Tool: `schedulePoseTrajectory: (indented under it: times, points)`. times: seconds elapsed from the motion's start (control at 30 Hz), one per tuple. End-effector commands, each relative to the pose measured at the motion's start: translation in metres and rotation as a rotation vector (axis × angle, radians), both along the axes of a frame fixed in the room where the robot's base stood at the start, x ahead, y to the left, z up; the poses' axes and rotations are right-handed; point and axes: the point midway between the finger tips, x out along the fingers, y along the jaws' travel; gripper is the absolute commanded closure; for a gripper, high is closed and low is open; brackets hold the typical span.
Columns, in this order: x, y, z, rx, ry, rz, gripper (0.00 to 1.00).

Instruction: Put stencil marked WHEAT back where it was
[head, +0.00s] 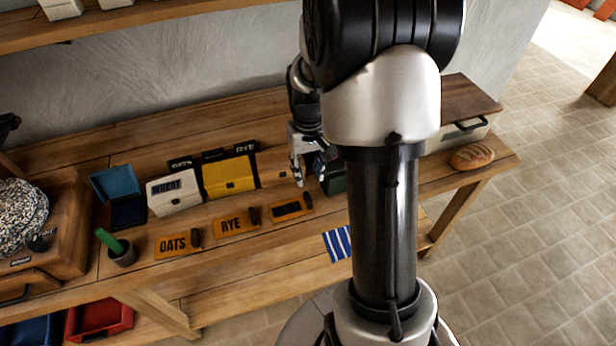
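The word WHEAT shows in dark letters on a pale, box-like item (173,197) at the left of the bench's middle; I cannot tell whether this is a separate stencil or a printed mark. Orange plates marked OATS (177,243) and RYE (237,223) lie in a row near the front edge. A third orange plate (290,208) with a dark middle lies right of them; no word is readable on it. My gripper (304,177) points down over the bench, behind and above this third plate. Its fingers are small and partly overlapped, and no held object is discernible.
A yellow box-like item (229,177) stands beside the pale one. A blue open box (117,186), an ink-dark cup with a green handle (121,252) and a bread loaf (472,156) are on the bench. My arm hides the bench's right middle.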

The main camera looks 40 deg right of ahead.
Motion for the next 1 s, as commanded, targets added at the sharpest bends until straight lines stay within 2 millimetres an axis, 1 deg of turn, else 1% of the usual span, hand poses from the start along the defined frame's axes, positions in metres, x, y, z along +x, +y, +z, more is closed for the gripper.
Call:
schedulePoseTrajectory:
  times: [0.03,0.17,0.27,0.33,0.4,0.47,0.5,0.57,0.6,0.67,0.7,0.8,0.9,1.0]
  points:
    - [0.000,0.000,0.006,-0.001,-0.002,0.000,0.67]
    - [-0.001,0.005,0.020,-0.005,-0.011,0.007,0.67]
    - [-0.006,0.022,0.046,-0.018,-0.043,0.030,0.67]
    - [-0.014,0.040,0.072,-0.030,-0.076,0.053,0.67]
    - [-0.028,0.061,0.099,-0.041,-0.115,0.082,0.67]
    - [-0.043,0.080,0.120,-0.050,-0.148,0.106,0.67]
    - [-0.055,0.092,0.132,-0.054,-0.171,0.122,0.67]
    - [-0.072,0.108,0.148,-0.061,-0.208,0.146,0.67]
    - [-0.085,0.118,0.157,-0.063,-0.230,0.162,0.67]
    - [-0.104,0.132,0.167,-0.066,-0.266,0.185,0.67]
    - [-0.116,0.140,0.172,-0.067,-0.288,0.200,0.67]
    - [-0.144,0.156,0.179,-0.067,-0.337,0.232,0.67]
    - [-0.165,0.166,0.181,-0.065,-0.373,0.256,0.67]
    - [-0.177,0.171,0.181,-0.063,-0.396,0.269,0.67]
